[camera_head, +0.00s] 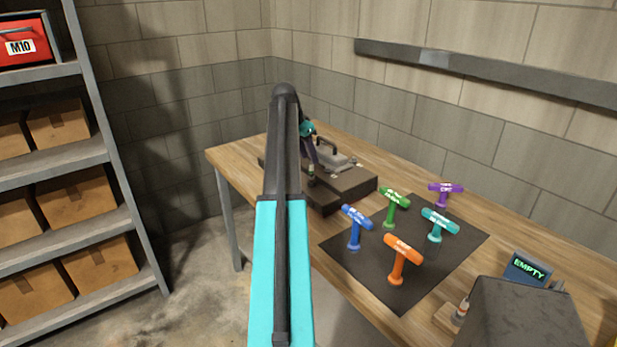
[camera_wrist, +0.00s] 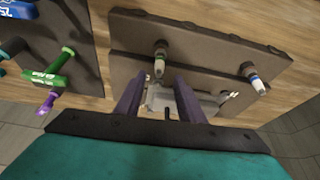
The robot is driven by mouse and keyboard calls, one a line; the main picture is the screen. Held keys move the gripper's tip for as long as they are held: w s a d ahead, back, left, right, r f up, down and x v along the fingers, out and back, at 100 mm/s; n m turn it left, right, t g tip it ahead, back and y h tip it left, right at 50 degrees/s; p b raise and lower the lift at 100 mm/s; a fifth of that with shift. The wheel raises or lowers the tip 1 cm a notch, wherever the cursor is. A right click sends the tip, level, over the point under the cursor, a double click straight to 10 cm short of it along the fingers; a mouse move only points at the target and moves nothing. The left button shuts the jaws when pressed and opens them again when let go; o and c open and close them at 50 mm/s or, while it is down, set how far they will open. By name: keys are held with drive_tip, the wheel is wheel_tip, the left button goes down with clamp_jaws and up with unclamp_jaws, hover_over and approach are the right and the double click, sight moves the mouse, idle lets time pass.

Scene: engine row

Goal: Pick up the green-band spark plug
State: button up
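The green-band spark plug (camera_wrist: 159,66) stands in the dark engine block (camera_wrist: 205,38), white with a small greenish band. In the wrist view it lies just beyond and between my fingertips. My gripper (camera_wrist: 159,80) has its two purple fingers spread apart with nothing held between them. In the head view my gripper (camera_head: 309,154) points down over the block (camera_head: 348,188), and a small plug (camera_head: 311,172) shows just below it. A second plug with a blue band (camera_wrist: 256,82) stands to the right in the wrist view.
A grey part with a handle (camera_head: 328,155) sits on the block. Several coloured T-handle tools, including a green one (camera_head: 395,208), stand on a black mat (camera_head: 405,298). A display reading EMPTY (camera_head: 528,268) is at the right. Shelves with boxes stand at the left.

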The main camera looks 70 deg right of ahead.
sight(311, 165)
drive_tip(key=shift+f, duration=0.1)
drive_tip(key=shift+s+f+p, duration=0.15)
drive_tip(key=shift+f+p, duration=0.45)
drive_tip(key=shift+f, duration=0.1)
drive_tip(key=shift+p+x, duration=0.65)
drive_tip(key=shift+x, duration=1.2)
drive_tip(key=shift+a, duration=0.1)
clamp_jaws()
